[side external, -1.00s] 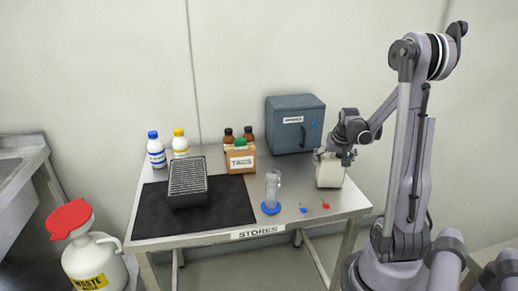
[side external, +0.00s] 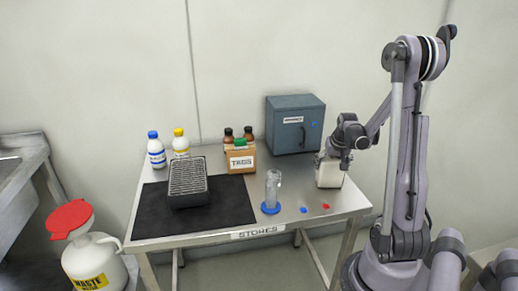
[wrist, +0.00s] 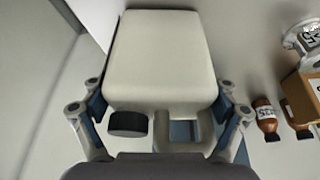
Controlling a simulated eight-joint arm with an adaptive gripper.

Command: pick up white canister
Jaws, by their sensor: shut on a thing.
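The white canister (side external: 329,174) stands upright at the right end of the steel table in the side view. In the wrist view the canister (wrist: 160,60) fills the middle, with its black cap (wrist: 128,123) and handle loop (wrist: 184,130) nearest to me. My gripper (side external: 334,158) is over the canister's top in the side view. In the wrist view my gripper (wrist: 165,118) has one finger on each side of the canister's upper part, shut on it. I cannot tell whether the canister's base touches the table.
A blue-grey cabinet (side external: 295,124) stands behind the canister. A clear cylinder with a blue base (side external: 272,193), a blue tag (side external: 303,210) and a red tag (side external: 326,206) are to its left. Farther left are a cardboard tags box (side external: 240,159), brown bottles (wrist: 266,118) and a black rack (side external: 187,183).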

